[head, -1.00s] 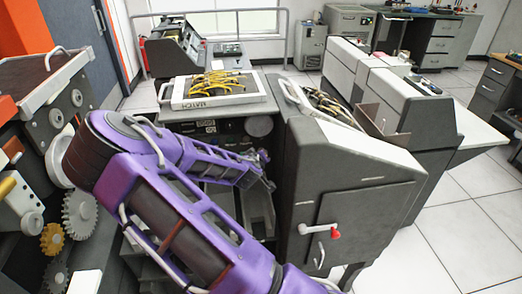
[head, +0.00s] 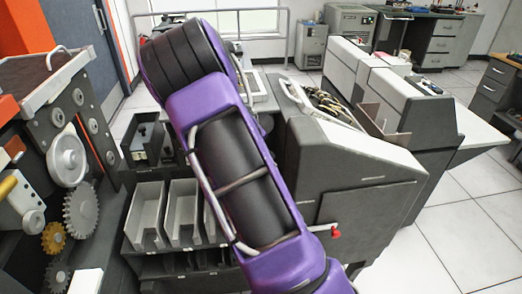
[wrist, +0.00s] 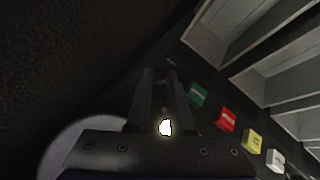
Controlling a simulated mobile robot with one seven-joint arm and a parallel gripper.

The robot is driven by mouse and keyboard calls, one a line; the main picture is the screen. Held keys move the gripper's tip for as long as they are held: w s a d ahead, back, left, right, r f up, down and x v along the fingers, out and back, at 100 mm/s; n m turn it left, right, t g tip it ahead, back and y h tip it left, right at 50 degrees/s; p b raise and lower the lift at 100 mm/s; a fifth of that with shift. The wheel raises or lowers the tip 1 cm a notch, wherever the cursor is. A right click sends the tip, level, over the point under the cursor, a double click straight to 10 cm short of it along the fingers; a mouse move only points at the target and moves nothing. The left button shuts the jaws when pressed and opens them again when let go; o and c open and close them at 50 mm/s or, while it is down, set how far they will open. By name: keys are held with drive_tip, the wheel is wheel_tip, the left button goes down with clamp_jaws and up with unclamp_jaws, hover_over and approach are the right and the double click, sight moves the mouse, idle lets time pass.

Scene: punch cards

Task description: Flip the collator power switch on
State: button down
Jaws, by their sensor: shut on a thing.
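The collator stands in the middle of the head view, with a row of grey card pockets (head: 148,218) on its front. In the wrist view its dark panel carries green (wrist: 197,94), red (wrist: 226,120), yellow (wrist: 251,140) and white (wrist: 275,161) buttons in a slanting row. My gripper (wrist: 163,80) is at this panel, left of the green button, with its fingers close together. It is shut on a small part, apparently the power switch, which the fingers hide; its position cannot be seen. A bright white spot (wrist: 165,127) shows between the fingers. In the head view my arm hides the gripper.
Pocket walls (wrist: 225,30) rise close by at the upper right of the wrist view. A geared machine (head: 80,212) stands at the left. A grey cabinet with a red-knobbed lever (head: 335,232) is close at the right. Open tiled floor (head: 470,225) lies farther right.

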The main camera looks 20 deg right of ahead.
drive_tip(key=shift+s, duration=0.1)
drive_tip(key=c, duration=0.8)
unclamp_jaws()
drive_tip(key=v, duration=1.7)
drive_tip(key=shift+r+p, duration=0.15)
drive_tip(key=shift+p, duration=0.2)
